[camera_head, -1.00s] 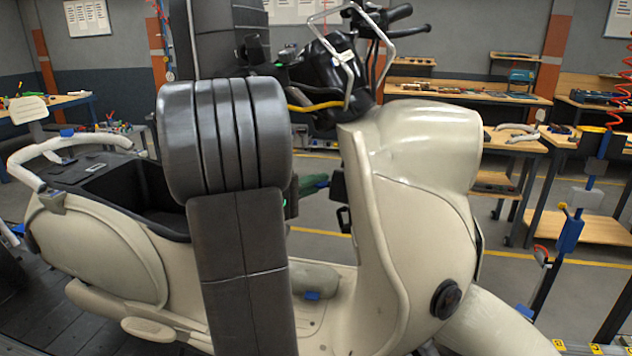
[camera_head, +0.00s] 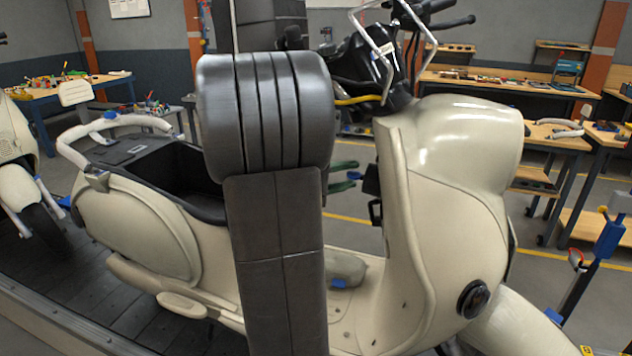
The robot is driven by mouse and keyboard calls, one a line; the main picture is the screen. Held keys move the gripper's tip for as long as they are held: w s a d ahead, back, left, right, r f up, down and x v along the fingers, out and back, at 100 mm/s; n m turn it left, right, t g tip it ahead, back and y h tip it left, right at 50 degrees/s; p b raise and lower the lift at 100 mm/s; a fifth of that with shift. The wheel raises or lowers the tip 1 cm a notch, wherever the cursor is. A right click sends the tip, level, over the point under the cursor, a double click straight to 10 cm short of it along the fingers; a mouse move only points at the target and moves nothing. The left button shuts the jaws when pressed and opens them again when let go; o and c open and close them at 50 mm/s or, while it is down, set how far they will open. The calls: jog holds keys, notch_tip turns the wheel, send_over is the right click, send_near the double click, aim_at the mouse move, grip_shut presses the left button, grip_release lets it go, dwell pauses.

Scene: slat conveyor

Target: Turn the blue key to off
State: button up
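A cream scooter (camera_head: 430,190) stands side-on on the dark slat conveyor (camera_head: 60,275). My gripper (camera_head: 352,176) shows partly past the right edge of my arm: two green fingers, one above the other with a gap between them. The fingertips point right, close to a small black block (camera_head: 371,181) on the inner side of the scooter's front shield. I cannot tell whether they touch it.
My dark arm hides the scooter's middle. The handlebar (camera_head: 425,18) with its pale metal frame rises above the gripper. A blue piece (camera_head: 338,283) lies on the footboard. Another scooter (camera_head: 18,165) stands at left. Workbenches (camera_head: 480,82) line the back.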

jog(key=b+v, duration=0.2)
jog(key=v, duration=1)
jog(key=shift+s+a+b, duration=0.2)
jog(key=shift+a+b, duration=0.15)
jog(key=shift+a, duration=0.1)
jog(key=b+v, duration=0.1)
jog(key=v, duration=0.5)
jog(key=shift+d, duration=0.2)
jog(key=p+x, duration=0.2)
jog(key=x, duration=0.8)
jog(key=shift+w+d, duration=0.2)
jog(key=shift+d, duration=0.15)
jog(key=shift+a, duration=0.1)
